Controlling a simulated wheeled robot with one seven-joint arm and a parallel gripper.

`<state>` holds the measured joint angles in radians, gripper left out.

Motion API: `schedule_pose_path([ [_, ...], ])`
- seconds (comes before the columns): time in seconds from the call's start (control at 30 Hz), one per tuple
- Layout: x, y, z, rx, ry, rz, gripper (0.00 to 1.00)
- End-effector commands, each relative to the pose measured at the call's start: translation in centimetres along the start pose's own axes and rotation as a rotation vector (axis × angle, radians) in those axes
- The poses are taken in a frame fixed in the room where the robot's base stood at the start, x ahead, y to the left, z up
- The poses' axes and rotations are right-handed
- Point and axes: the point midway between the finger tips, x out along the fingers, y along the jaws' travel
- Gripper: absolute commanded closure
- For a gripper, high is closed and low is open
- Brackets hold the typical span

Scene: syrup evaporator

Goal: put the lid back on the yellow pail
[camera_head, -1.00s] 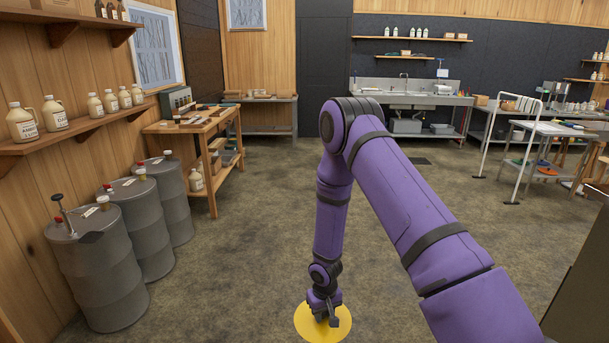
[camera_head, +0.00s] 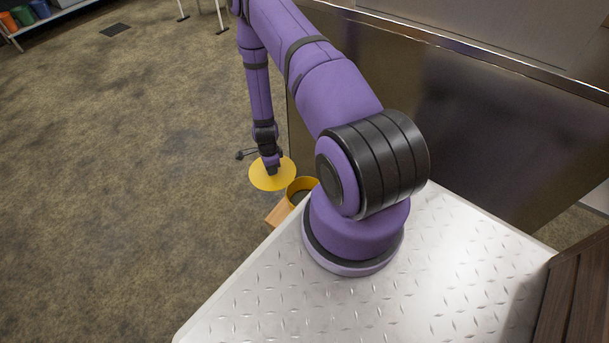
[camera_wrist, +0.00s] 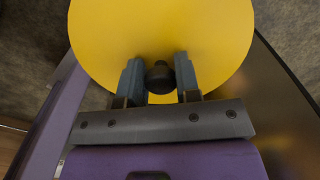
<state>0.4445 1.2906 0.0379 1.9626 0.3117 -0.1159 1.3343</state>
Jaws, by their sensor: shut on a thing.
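The lid (camera_head: 262,183) is a flat yellow disc held level in the air. My gripper (camera_head: 270,166) is shut on its dark knob (camera_wrist: 160,77), which sits between the two fingers in the wrist view, where the lid's yellow face (camera_wrist: 160,30) fills the upper middle. The yellow pail (camera_head: 301,186) stands just right of the lid in the head view, its top open and its inside dark. My arm's base and the plate edge hide part of the pail. The lid is beside the pail's mouth, not over it. I cannot see the pail in the wrist view.
An orange-brown block or stand (camera_head: 278,213) shows below the pail, partly hidden. A tall metal panel (camera_head: 450,110) rises close to the right of the pail. Open floor (camera_head: 130,200) lies to the left. A small thin dark item (camera_head: 242,154) shows beside the gripper; I cannot tell what it is.

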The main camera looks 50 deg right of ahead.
Motion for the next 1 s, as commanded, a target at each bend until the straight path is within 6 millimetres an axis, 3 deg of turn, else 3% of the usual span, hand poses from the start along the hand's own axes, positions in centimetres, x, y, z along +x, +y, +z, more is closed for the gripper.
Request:
schedule_pose_path([
  [0.03, 0.9, 0.3, -1.9, 0.151, -0.001, 0.002, 0.95],
  [0.2, 3.4, 1.6, -6.3, 0.605, -0.002, 0.002, 0.95],
  [0.5, 6.1, 4.0, -11.2, 1.139, -0.002, 0.000, 0.95],
  [0.7, 6.7, 4.7, -12.2, 1.267, -0.003, -0.002, 0.95],
  [1.0, 8.2, 4.8, -12.3, 1.278, -0.002, -0.003, 0.95],
])
